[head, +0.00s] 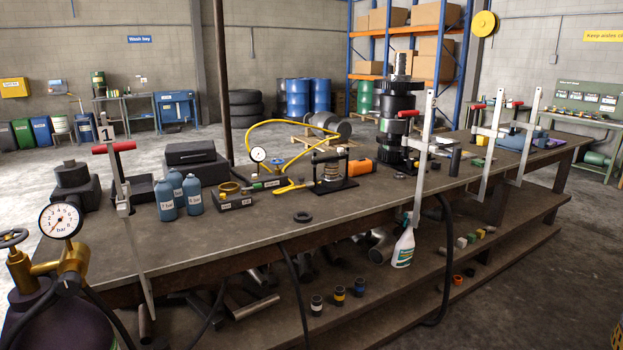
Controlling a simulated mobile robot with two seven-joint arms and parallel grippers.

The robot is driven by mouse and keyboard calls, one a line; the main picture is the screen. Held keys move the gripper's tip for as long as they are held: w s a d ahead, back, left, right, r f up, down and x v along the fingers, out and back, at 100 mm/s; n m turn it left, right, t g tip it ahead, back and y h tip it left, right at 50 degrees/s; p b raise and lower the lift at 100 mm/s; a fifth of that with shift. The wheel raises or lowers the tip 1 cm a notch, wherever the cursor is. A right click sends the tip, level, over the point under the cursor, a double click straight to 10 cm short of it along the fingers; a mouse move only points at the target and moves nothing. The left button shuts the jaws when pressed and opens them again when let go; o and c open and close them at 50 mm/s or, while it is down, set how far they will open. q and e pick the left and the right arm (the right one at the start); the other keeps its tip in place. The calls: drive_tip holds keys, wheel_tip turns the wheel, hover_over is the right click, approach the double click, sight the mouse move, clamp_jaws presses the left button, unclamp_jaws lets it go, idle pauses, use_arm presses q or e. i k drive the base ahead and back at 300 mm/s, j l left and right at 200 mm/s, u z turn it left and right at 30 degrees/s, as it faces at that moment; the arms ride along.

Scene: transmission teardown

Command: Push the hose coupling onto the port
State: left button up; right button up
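Neither of my grippers is in view. A yellow hose (268,122) loops over the workbench (345,222). Its near end runs to a yellow fitting (290,188) lying on the bench top. Beside it, a small pressure gauge (258,155) stands over a dark block (265,181) with coloured fittings. A black hose (291,262) hangs over the bench's front edge, and its ends are hard to make out. I cannot tell which piece is the hose coupling or which opening is the port; they are too small here.
A gas cylinder (75,325) with a large gauge (61,221) stands front left. Bar clamps with red handles (114,147) rise along the bench edge. The bench's front middle is mostly clear.

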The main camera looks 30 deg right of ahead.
sight(310, 184)
drive_tip(key=i+l, duration=0.15)
drive_tip(key=l, duration=0.2)
drive_tip(key=i+l+z, duration=0.1)
drive_tip(key=l, duration=0.25)
drive_tip(key=i+l, duration=0.2)
drive_tip(key=l, duration=0.15)
drive_tip(key=i+l, duration=0.2)
drive_tip(key=l, duration=0.15)
drive_tip(key=i+l+z, duration=0.1)
drive_tip(key=l, duration=0.25)
drive_tip(key=i, duration=0.05)
